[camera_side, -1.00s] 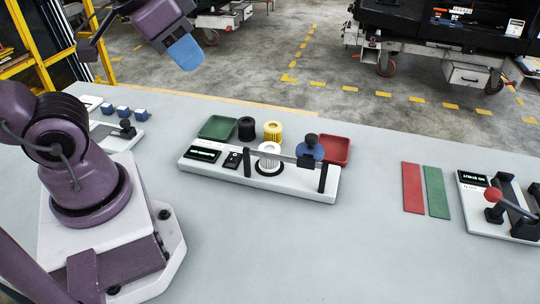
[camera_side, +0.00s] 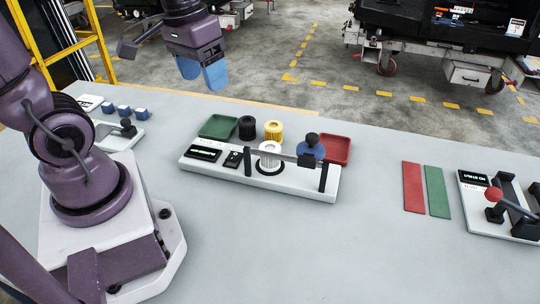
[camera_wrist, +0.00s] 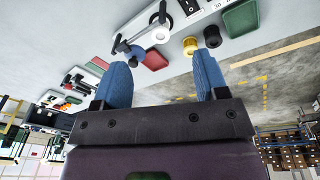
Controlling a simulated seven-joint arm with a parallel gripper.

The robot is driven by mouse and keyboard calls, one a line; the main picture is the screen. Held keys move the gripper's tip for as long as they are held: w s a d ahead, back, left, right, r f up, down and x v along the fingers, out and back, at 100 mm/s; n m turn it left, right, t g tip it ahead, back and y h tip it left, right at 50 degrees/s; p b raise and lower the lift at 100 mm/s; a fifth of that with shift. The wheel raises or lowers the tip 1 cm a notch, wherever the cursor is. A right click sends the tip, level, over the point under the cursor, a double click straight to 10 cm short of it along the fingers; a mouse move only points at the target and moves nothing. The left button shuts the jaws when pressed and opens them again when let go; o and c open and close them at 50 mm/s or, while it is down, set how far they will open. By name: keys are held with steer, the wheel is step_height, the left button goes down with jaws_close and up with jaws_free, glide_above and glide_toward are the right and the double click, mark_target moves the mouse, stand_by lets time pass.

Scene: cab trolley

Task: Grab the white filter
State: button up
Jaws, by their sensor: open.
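The white filter (camera_side: 268,155) is a ribbed cylinder standing upright on a black ring on the white fixture (camera_side: 222,170). A horizontal bar with a black knob and a blue disc (camera_side: 312,150) lies just right of the filter; I cannot tell if it touches. The filter also shows near the top of the wrist view (camera_wrist: 160,34). My gripper (camera_side: 203,76), with two blue fingers, is open and empty. It is up and to the left of the filter, well above the table. In the wrist view the fingers (camera_wrist: 160,80) are spread wide apart.
A black filter (camera_side: 246,128) and a yellow filter (camera_side: 273,130) stand behind the fixture, between a green tray (camera_side: 218,126) and a red tray (camera_side: 336,148). Red (camera_side: 412,187) and green (camera_side: 436,192) strips lie to the right. The table front is clear.

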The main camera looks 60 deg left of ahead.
steer(key=w+a+f+n+h, duration=0.2)
steer(key=a+f+n+h, duration=0.1)
steer(key=f+n, duration=0.2)
steer(key=w+a+f+n+h, duration=0.2)
steer(key=a+f+n+h, duration=0.2)
steer(key=f, duration=0.4)
steer(key=w+a+f+n+h, duration=0.2)
steer(key=a+f+n+h, duration=0.2)
steer(key=f+n, duration=0.2)
steer(key=shift+w+f, duration=0.1)
steer(key=shift+f, duration=0.45)
steer(key=shift+w+a+f+n+t+h, duration=0.3)
steer(key=shift+w+f+n+t, duration=0.25)
steer(key=shift+n+t, duration=0.15)
steer(key=w+r+n+t, duration=0.2)
steer(key=w, duration=0.1)
steer(key=h, duration=0.1)
glide_toward(278, 159)
steer(key=shift+w+d+f+g, duration=0.3)
steer(key=shift+w+d, duration=0.2)
steer(key=shift+w, duration=0.05)
steer(key=shift+x, duration=3.15)
steer(key=shift+s+r, duration=0.15)
steer(key=c, duration=0.8)
